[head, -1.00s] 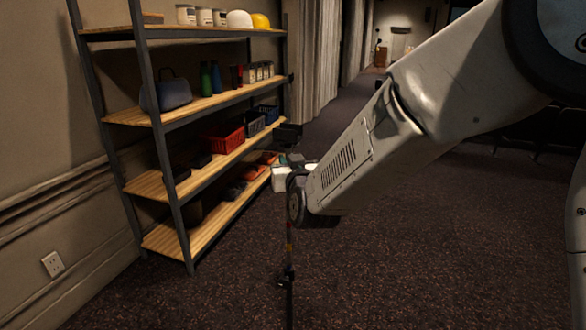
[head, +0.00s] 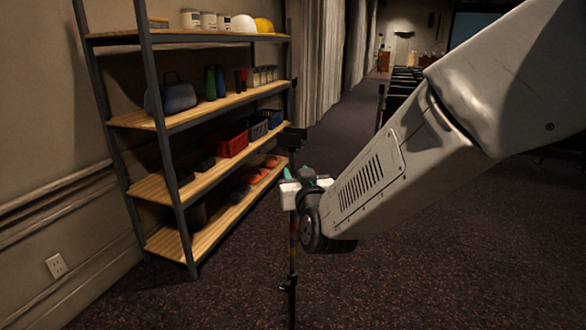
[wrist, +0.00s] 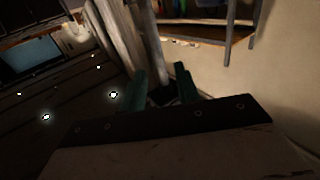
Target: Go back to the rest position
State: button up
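My gripper (head: 293,176) is in the middle of the head view, at the end of my bent pale arm, partly hidden by my own wrist. Its two green fingers stand apart in the wrist view (wrist: 159,74), with no held object seen between them. A dark shape shows beyond the gap, too dim to name.
A thin black stand (head: 290,285) rises by my gripper. Dark carpet lies open at the front.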

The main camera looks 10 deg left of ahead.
jog(key=shift+v, duration=1.2)
jog(key=s+f+g, duration=0.3)
jog(key=f+g, duration=0.2)
jog(key=f, duration=0.3)
jog(key=s+d+f+n+g+h, duration=0.1)
jog(key=s+d+f+g+h, duration=0.15)
jog(key=s+d+g, duration=0.35)
jog(key=s+d+r+m+g+h, duration=0.1)
jog(key=s+d+r, duration=0.2)
jog(key=s+d, duration=0.5)
jog(key=s+d+r+m+g+h, duration=0.1)
jog(key=s+d+r+m+g, duration=0.1)
jog(key=s+d, duration=0.6)
jog(key=s+d+r+m+g+h, duration=0.1)
jog(key=s+d+r+m+h, duration=0.1)
jog(key=s+d+r, duration=0.3)
jog(key=s+d, duration=0.3)
jog(key=d, duration=0.2)
jog(key=shift+d, duration=0.4)
